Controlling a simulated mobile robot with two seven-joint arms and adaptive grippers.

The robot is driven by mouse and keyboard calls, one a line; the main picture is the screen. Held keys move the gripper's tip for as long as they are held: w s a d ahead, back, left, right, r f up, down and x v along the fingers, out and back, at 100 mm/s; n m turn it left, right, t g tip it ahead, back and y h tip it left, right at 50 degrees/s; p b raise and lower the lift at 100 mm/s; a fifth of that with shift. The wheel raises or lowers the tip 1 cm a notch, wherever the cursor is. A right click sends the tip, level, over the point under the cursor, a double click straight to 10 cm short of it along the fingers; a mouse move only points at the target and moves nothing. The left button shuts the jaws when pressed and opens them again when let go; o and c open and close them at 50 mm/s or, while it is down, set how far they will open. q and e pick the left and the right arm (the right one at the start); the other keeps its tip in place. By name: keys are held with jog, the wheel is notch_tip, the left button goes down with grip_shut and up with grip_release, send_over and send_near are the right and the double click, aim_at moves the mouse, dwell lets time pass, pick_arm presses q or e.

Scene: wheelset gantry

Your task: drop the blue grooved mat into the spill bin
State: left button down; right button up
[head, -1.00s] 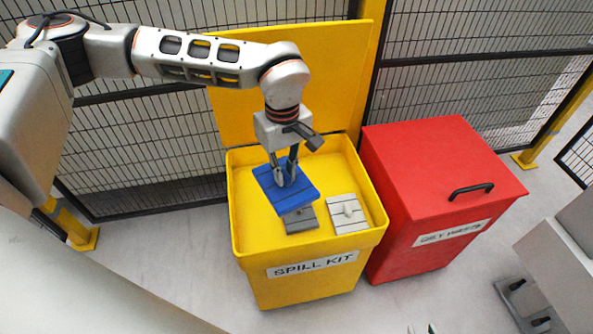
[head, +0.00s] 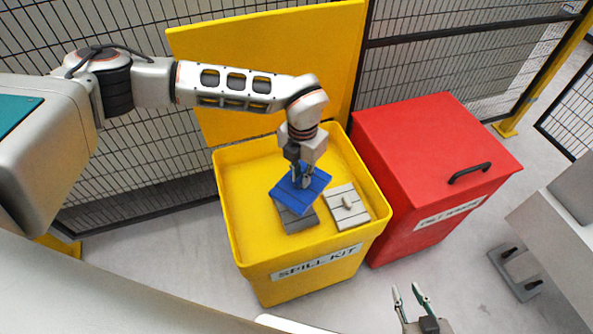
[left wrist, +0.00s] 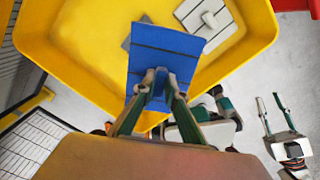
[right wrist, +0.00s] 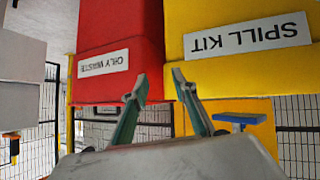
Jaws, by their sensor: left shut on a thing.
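The blue grooved mat (head: 312,196) is in my left gripper (head: 301,180), over the open yellow spill bin (head: 230,205) labelled SPILL KIT. The mat is tilted and covers part of a grey grooved mat in the bin. In the left wrist view the fingers (left wrist: 157,84) are shut on the blue mat (left wrist: 175,48), with the bin's yellow wall (left wrist: 75,55) around it. The gap below the mat is hard to judge. My right gripper (head: 408,289) is open and empty, in front of the bins; its spread fingers (right wrist: 162,98) also show in the right wrist view.
In the bin lie the dark grey mat (head: 296,220) and a light grey mat with a small knob (head: 346,207). The bin's yellow lid (head: 270,45) stands open behind. A closed red bin (head: 430,140) with a black handle stands right beside it. Mesh fencing (head: 450,65) is behind.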

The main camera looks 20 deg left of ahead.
aim_at(302, 189)
pick_arm(q)
jog(key=shift+w+d+f+n, duration=0.1)
jog(key=shift+f+n, duration=0.15)
jog(key=shift+n, duration=0.25)
jog(key=shift+f+b, duration=0.55)
jog(key=shift+f, duration=0.2)
notch_tip(302, 189, down, 5)
jog(key=b, duration=0.3)
jog(key=shift+r, duration=0.15)
jog(key=shift+r, duration=0.15)
jog(key=c, duration=2)
grip_release()
